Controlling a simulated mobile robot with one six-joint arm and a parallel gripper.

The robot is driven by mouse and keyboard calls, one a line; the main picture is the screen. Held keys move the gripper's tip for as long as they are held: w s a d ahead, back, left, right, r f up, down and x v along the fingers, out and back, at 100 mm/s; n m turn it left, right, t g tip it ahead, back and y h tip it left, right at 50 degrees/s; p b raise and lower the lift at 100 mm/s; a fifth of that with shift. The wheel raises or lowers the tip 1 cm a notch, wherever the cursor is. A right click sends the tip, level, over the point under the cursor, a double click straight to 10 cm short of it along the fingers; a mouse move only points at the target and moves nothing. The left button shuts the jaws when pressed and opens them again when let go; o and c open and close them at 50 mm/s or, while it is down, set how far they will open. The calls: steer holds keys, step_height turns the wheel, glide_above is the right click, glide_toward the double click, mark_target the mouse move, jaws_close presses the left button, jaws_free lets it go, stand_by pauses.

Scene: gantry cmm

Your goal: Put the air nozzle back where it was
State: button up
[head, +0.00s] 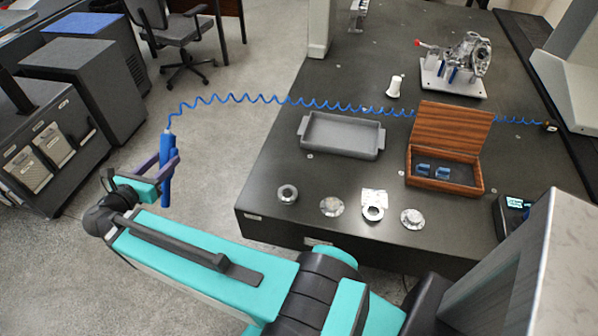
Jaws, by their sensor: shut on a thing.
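The air nozzle (166,190) is a blue, upright tool at the left, held above the floor and off the table's left side. My gripper (168,168) is shut on its middle, and the nozzle sticks out above and below the dark fingers. A blue coiled hose (240,98) runs from the nozzle's top across to the right. It passes over the table and behind the wooden box's raised lid to a fitting (550,126) at the table's right side.
The dark table (270,205) holds a grey tray (340,136), an open wooden box (447,185), a small white bottle (394,87) and a metal casting on a plate (465,58). Several round metal parts (331,207) line the front edge. Cabinets (80,85) and a chair (178,32) stand left.

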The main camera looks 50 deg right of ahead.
steer(key=s+d+f+m+g+y, duration=0.1)
steer(key=s+d+f+m+g, duration=0.15)
steer(key=d, duration=0.35)
steer(key=s+d+f+m+g, duration=0.1)
steer(key=s+d+m+g, duration=0.15)
steer(key=d, duration=0.25)
steer(key=s+d+f+m+g+y, duration=0.1)
steer(key=s+d+m+y, duration=0.3)
steer(key=s, duration=0.5)
steer(key=s+d+f+m+g+y+b, duration=0.1)
steer(key=s+d+f+m+y, duration=0.3)
steer(key=s+d, duration=0.4)
steer(key=s+d+f+m+g+y+b, duration=0.1)
steer(key=s+d+m, duration=0.4)
steer(key=s, duration=0.5)
steer(key=shift+s+d+f+g+y, duration=0.3)
steer(key=shift+d+f+g+y, duration=0.6)
steer(key=shift+d+f+y, duration=0.4)
steer(key=shift+a+r, duration=0.1)
steer(key=shift+a, duration=0.05)
